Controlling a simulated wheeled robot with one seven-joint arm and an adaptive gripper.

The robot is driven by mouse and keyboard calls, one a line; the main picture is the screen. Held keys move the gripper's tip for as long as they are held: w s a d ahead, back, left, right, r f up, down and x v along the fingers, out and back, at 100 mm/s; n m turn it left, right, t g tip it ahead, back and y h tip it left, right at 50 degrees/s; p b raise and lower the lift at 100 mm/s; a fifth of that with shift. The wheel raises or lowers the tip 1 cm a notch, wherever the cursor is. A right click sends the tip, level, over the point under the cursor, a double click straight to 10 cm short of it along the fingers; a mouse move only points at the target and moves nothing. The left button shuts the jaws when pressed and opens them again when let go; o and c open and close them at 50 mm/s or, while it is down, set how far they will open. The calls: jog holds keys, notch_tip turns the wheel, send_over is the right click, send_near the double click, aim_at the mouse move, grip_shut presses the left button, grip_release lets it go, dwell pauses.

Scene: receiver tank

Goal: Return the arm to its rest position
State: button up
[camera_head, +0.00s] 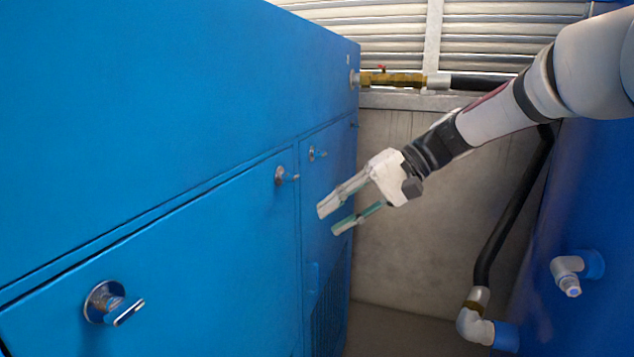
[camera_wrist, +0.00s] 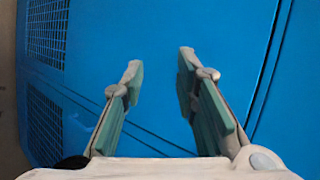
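My gripper (camera_head: 328,220) reaches in from the right on my white and grey arm, at mid-height in the head view. Its two fingers are apart with nothing between them. In the wrist view the open fingers (camera_wrist: 157,75) show green inner pads, with the blue cabinet (camera_wrist: 150,25) behind them. The fingertips are in front of the cabinet's side (camera_head: 150,120); the exact gap is hard to tell.
The cabinet doors carry several metal latches, one near the front (camera_head: 105,302). A brass valve (camera_head: 385,79) on a pipe is at the back. A blue tank (camera_head: 590,200) with a grey elbow fitting (camera_head: 567,268) stands right. A black hose (camera_head: 510,215) runs down beside the tank. Between them is a concrete wall (camera_head: 400,240).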

jog(key=s+d+f+t+h, duration=0.1)
jog(key=s+d+t+h, duration=0.2)
jog(key=s, duration=0.9)
jog(key=s+d+f+t+h, duration=0.1)
jog(key=s+d+t+h, duration=0.2)
jog(key=s+d+h, duration=0.5)
jog(key=s+d, duration=0.3)
jog(key=s, duration=0.1)
jog(key=shift+s+d+f+t, duration=0.3)
jog(key=shift+s+f+t, duration=0.05)
jog(key=shift+t, duration=0.05)
